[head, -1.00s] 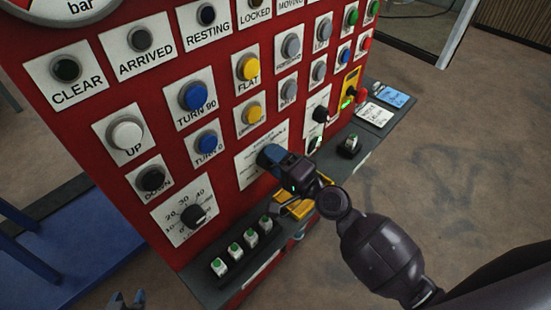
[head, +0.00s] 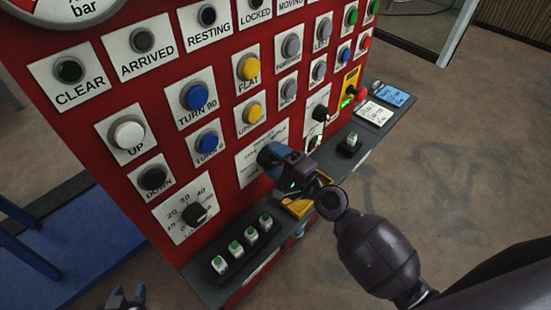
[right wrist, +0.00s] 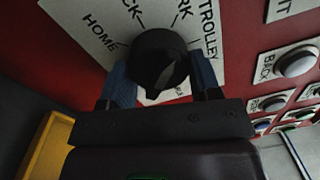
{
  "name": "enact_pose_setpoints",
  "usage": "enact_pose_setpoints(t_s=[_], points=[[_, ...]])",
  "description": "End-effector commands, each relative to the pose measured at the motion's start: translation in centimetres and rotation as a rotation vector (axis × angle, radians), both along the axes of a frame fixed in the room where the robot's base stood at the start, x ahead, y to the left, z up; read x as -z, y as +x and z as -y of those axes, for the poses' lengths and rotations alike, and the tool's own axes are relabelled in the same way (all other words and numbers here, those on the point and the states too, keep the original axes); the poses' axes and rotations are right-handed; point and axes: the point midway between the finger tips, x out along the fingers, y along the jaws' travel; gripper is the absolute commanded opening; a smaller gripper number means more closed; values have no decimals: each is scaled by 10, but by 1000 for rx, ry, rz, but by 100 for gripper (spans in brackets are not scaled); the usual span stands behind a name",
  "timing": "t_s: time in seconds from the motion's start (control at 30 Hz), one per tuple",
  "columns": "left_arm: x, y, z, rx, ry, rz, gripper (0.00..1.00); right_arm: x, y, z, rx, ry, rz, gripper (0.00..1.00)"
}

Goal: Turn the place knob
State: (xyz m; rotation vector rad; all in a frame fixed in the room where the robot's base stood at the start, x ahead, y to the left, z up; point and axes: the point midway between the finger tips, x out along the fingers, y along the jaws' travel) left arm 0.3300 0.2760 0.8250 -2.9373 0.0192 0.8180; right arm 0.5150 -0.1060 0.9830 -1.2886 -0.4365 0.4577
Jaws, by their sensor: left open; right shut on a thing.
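A black round knob (right wrist: 160,65) with a pointer ridge sits on a white plate (right wrist: 90,20) in the right wrist view. The lettering HOME and TROLLEY is readable; other words are partly covered. My right gripper (right wrist: 163,82) is shut on this knob, a blue-padded finger on each side. In the head view, my right gripper (head: 270,157) is against the lower part of the red panel and hides the knob. The word "place" is not readable on the plate. My left gripper (head: 127,298) is open and empty at the bottom left edge, away from the panel.
The red panel (head: 225,165) carries several buttons, close around my right gripper. Another black knob (head: 194,214) with a number scale is lower left. A grey ledge (head: 205,285) with green-marked switches (head: 235,250) and a yellow part (head: 298,208) runs below. The floor at right is clear.

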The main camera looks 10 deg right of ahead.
Motion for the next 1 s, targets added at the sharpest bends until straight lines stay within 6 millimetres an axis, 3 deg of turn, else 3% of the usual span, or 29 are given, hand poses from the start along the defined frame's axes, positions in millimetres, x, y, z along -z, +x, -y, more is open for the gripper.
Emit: enact_pose_setpoints(t_s=[0.17, 0.2, 0.33, 0.73, 1.0], points=[[0, 0, 0, 0, 0, 0, 43, -1, 1, 1, 2, 0, 2, 34], [0, 0, 0, 0, 0, 0, 43, -1, 1, 1, 2, 0, 2, 62], [0, -1, 0, 0, 0, -1, 43, -1, 0, 0, 2, -1, 2, 82], [5, -6, -1, -3, 1, -12, 43, 1, -6, 4, 1, -2, 1, 83], [19, -7, -1, -3, 0, -17, 43, 7, -43, 29, 2, -2, -1, 83]])
